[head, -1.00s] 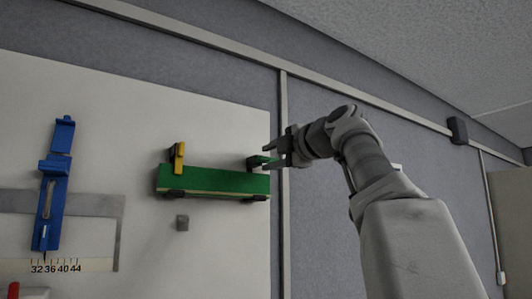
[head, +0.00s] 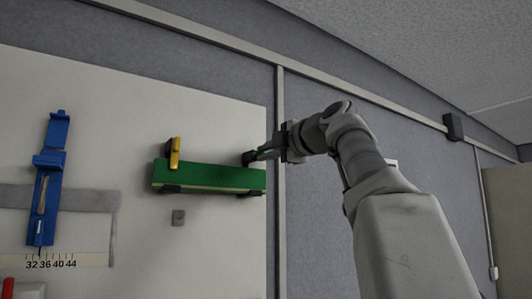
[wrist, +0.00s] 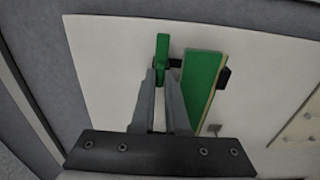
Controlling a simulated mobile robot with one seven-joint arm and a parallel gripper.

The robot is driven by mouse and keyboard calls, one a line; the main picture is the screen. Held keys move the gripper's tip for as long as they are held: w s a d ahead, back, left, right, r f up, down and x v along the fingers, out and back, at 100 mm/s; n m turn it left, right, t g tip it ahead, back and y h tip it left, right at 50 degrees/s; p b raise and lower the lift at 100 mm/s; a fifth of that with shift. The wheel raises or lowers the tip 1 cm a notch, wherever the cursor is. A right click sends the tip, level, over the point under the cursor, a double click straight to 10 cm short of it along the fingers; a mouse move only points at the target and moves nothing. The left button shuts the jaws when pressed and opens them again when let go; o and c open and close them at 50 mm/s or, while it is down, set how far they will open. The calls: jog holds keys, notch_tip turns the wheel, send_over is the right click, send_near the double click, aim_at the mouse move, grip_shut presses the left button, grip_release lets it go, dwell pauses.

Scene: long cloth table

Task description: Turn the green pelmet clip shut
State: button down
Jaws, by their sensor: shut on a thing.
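The green pelmet clip (wrist: 162,48) sits at the right end of the green pelmet board (head: 208,177), above its top edge. In the wrist view it runs lengthwise between the fingers, beside the green board. My gripper (wrist: 161,76) is shut on the clip, with a finger on either side of it. In the head view my gripper (head: 262,153) reaches in from the right, and the fingers hide most of the clip. A dark mount (head: 248,157) shows at the clip's base.
A yellow clip (head: 174,153) stands upright at the board's left end. A blue slide device (head: 46,185) hangs farther left above a numbered scale (head: 55,261). A small grey block (head: 178,217) is below the board. The white panel (head: 225,240) is bare at lower right.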

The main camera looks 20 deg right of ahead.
jog(key=shift+m, duration=0.3)
jog(key=m, duration=1.1)
jog(key=m+p, duration=0.1)
jog(key=m, duration=0.5)
jog(key=shift+a+f, duration=0.25)
dwell(0.3)
jog(key=c, duration=0.9)
grip_release()
jog(key=shift+s, duration=0.1)
